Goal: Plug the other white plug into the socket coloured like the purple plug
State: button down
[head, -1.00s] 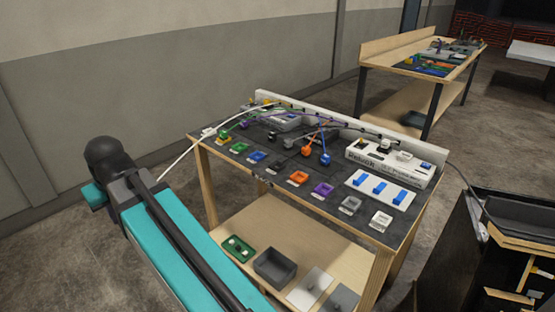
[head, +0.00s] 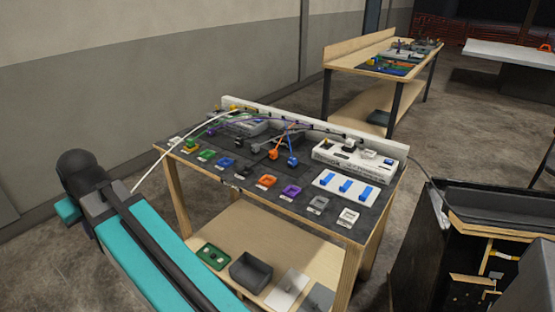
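A row of coloured sockets runs along the front of the table's dark mat, among them a purple socket (head: 291,191), an orange socket (head: 267,181) and a white socket (head: 348,216). A small purple plug (head: 211,131) shows at the back left. A white plug-like piece (head: 173,141) lies at the table's left corner, close to a white cable (head: 185,136). Another white-topped piece (head: 350,143) stands on the white console (head: 355,158). Which white plug is meant I cannot tell. My arm is at the left; my gripper is not in view.
Orange (head: 273,153) and blue (head: 292,160) plugs stand mid-table with cables. A white panel with blue switches (head: 345,186) is at the right. A grey bin (head: 251,269) and green tray (head: 212,256) are on the lower shelf. A black cabinet (head: 410,235) stands to the right.

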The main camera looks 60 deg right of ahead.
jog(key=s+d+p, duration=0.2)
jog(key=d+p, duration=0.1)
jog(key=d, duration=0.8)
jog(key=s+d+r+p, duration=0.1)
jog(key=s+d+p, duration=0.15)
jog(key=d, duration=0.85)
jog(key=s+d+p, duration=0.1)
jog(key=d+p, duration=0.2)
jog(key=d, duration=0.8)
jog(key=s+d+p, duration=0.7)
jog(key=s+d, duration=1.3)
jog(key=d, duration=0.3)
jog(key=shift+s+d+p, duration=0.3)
jog(key=shift+p, duration=0.1)
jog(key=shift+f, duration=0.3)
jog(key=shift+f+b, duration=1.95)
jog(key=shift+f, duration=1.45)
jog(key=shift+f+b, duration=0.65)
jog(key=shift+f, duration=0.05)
